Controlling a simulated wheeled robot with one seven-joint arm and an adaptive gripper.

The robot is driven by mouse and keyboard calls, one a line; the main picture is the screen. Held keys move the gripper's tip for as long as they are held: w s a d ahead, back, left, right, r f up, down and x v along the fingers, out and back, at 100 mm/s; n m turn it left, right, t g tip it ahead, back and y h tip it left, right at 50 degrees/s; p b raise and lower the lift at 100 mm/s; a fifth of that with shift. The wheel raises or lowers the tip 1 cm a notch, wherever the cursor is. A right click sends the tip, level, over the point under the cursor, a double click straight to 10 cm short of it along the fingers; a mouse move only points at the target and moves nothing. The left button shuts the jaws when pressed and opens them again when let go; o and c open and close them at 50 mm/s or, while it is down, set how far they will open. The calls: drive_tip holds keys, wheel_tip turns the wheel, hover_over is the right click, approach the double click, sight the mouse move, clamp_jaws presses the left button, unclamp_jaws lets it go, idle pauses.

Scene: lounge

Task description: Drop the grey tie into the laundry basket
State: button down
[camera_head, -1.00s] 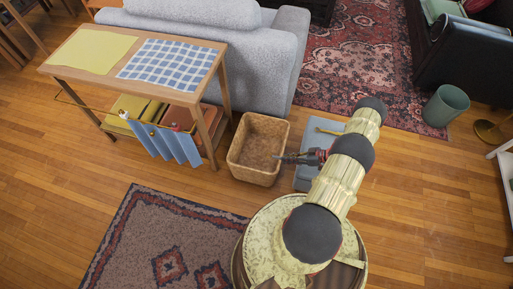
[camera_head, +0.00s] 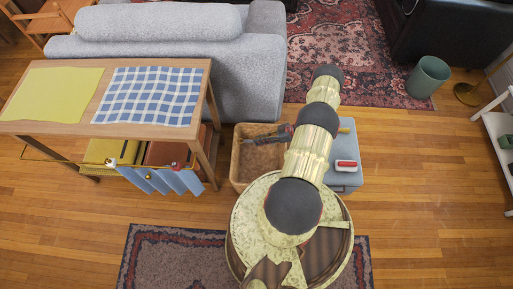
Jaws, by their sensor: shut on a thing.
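The laundry basket (camera_head: 240,174) is a tan, open box on the wooden floor between the side table and my arm. My gripper (camera_head: 256,141) points left over the back part of the basket's opening. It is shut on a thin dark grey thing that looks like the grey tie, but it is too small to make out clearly. My forearm hides the basket's right side. No tie can be made out inside the basket.
A side table (camera_head: 86,98) with yellow and blue-checked cloths stands left; blue cloths (camera_head: 166,181) hang from its rail. A grey sofa (camera_head: 180,57) is behind. A grey-blue box (camera_head: 346,180) with a red-and-white item is right. A green bin (camera_head: 428,77) stands far right.

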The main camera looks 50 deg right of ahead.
wheel_tip(320, 180, down, 6)
drive_tip(key=b, duration=0.2)
drive_tip(key=shift+r+b, duration=0.2)
drive_tip(key=shift+b, duration=0.15)
drive_tip(key=c, duration=1.8)
unclamp_jaws()
drive_tip(key=shift+o, duration=0.6)
drive_tip(key=v, duration=1.2)
drive_tip(key=shift+f, duration=0.1)
